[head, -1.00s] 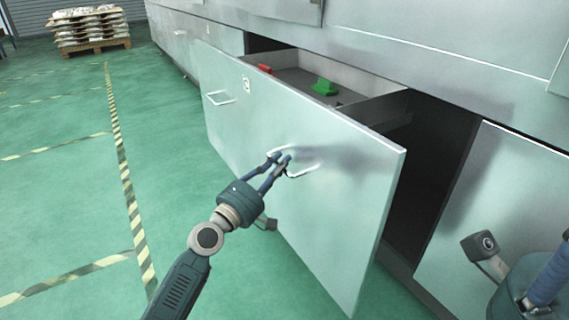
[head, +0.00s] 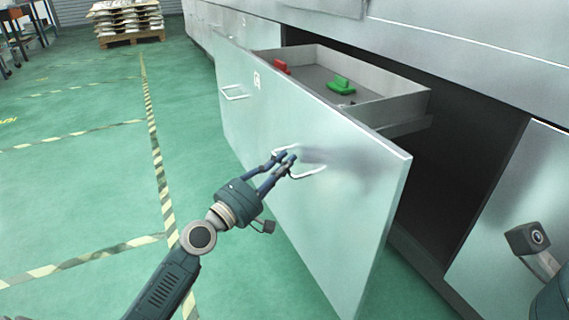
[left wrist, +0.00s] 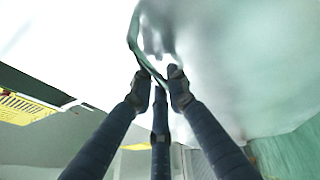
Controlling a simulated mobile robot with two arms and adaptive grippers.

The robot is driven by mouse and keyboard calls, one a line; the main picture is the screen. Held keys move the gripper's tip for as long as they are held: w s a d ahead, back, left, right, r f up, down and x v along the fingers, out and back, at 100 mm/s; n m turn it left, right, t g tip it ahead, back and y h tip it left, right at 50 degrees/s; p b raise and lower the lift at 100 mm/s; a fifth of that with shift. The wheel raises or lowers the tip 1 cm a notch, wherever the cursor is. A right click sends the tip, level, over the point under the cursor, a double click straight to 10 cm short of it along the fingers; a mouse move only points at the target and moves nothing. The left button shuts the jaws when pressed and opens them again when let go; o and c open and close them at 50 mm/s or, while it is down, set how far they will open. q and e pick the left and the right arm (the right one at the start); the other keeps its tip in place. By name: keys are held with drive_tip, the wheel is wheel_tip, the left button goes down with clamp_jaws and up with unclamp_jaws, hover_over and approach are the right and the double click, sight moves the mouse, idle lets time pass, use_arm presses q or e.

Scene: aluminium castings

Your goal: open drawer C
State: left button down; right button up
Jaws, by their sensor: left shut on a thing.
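The drawer (head: 245,125) has a wide pale metal front with a small label that looks like a C, and two white handles. It stands pulled out of the cabinet, with its tray in view. My left gripper (head: 286,157) is shut on the nearer handle (head: 312,173). In the left wrist view the gripper's fingers (left wrist: 160,88) close around the handle's bar (left wrist: 138,45), against the bright front. Inside the drawer lie a red piece (head: 281,66) and a green piece (head: 341,85). Of my right arm only a small part shows at the lower right edge; its fingers are out of view.
The grey cabinet (head: 460,50) runs along the right, with a dark opening behind the drawer. Another front panel (head: 500,215) stands at the right. The green floor (head: 90,190) with striped tape is clear on the left. A pallet of sacks (head: 128,20) stands far back.

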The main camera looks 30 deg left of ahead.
use_arm(q)
drive_tip(key=c, duration=1.7)
unclamp_jaws()
drive_tip(key=shift+f, duration=0.1)
drive_tip(key=shift+s, duration=0.15)
drive_tip(key=v, duration=1.1)
drive_tip(key=shift+s+a, duration=0.1)
drive_tip(key=shift+s, duration=0.3)
